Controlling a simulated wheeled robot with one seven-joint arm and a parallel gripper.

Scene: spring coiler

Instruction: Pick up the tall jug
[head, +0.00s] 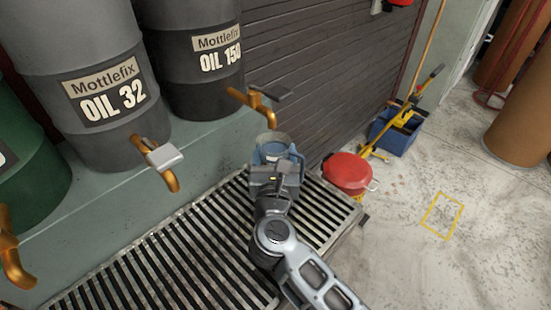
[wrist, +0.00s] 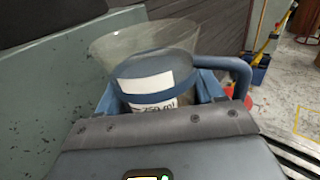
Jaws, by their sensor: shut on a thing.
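The tall jug (head: 271,151) is a blue-grey vessel with a clear flared top and a blue handle. In the head view it is at the far end of the slatted grate, below the brass tap of the OIL 150 drum. In the wrist view the jug (wrist: 152,75) stands just past my gripper, with a white label and its handle at the right. My gripper (head: 276,172) is shut on the jug. My gripper hides the jug's lower part, so I cannot tell whether its base touches the grate.
The slatted metal grate (head: 182,262) runs along the green-grey ledge. Drums marked OIL 32 (head: 85,80) and OIL 150 (head: 190,50) stand on it, with brass taps (head: 262,108) jutting out. A red-lidded can (head: 347,172) and a blue bucket (head: 396,134) are at the right. Open floor lies beyond.

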